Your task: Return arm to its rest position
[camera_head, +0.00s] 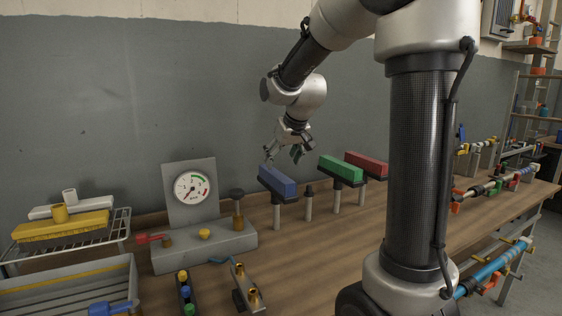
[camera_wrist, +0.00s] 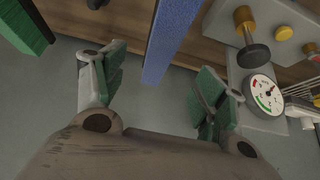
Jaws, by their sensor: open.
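My gripper (camera_head: 283,154) is open and empty. In the head view it hangs from my arm above the far side of the wooden workbench, just above the blue block (camera_head: 277,182). In the wrist view its two green-padded fingers (camera_wrist: 155,92) are spread wide. The blue block (camera_wrist: 170,35) shows beyond and between them, apart from both fingers. My arm reaches out from the upper right of the head view and bends down toward the bench.
A green block (camera_head: 341,168) and a red block (camera_head: 367,165) stand on posts right of the blue one. A gauge panel (camera_head: 190,190) stands to the left. A wire rack (camera_head: 122,226) and a grey tray (camera_head: 130,275) are at far left. The grey wall is behind.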

